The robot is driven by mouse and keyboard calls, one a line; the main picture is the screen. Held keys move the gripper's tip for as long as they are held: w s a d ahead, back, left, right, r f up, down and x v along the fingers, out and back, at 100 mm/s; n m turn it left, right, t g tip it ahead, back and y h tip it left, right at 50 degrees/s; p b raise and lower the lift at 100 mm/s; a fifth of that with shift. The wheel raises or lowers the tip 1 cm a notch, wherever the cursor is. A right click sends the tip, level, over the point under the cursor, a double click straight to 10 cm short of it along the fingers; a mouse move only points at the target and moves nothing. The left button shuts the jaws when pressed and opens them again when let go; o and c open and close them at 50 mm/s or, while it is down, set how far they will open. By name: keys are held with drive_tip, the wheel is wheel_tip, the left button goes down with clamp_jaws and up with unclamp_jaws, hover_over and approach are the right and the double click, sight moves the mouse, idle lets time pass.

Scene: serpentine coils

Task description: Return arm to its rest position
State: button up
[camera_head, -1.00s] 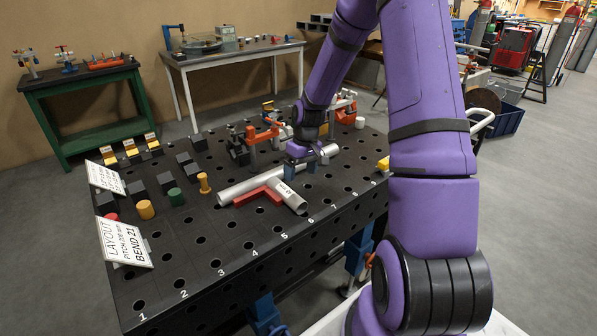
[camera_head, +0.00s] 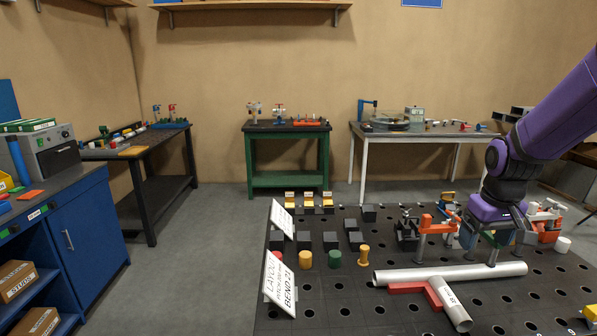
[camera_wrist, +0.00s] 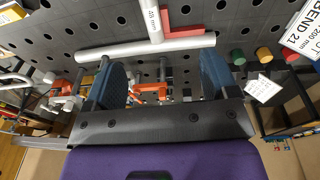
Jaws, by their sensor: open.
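My gripper (camera_head: 500,237) hangs over the right part of the perforated black table (camera_head: 350,325), near the far side of a long silver tube (camera_head: 410,276). Its two blue fingers stand wide apart in the wrist view (camera_wrist: 163,80), with nothing held between them. The long tube (camera_wrist: 150,47) lies across the wrist view beyond the fingertips. A short labelled tube (camera_head: 456,308) meets the long tube at an angle, with a red square (camera_head: 408,288) in the corner between them. My upper arm leaves the head view at the right edge.
Orange clamps (camera_head: 437,226) stand close beside my gripper. Black blocks (camera_head: 303,241), coloured pegs (camera_head: 363,255) and a layout sign (camera_head: 281,283) are at the table's left. A green bench (camera_head: 290,160) and a white-legged table (camera_head: 400,135) stand along the back wall. Floor to the left is clear.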

drive_tip(key=s+a+r+t, duration=0.2)
drive_tip(key=s+a+r, duration=0.2)
drive_tip(key=s+r, duration=0.3)
drive_tip(key=s+a+r+t, duration=0.1)
drive_tip(key=s+a+r, duration=0.3)
drive_tip(key=s, duration=1)
wheel_tip(320, 180, up, 3)
drive_tip(key=shift+f+t, duration=0.1)
drive_tip(key=shift+t, duration=0.3)
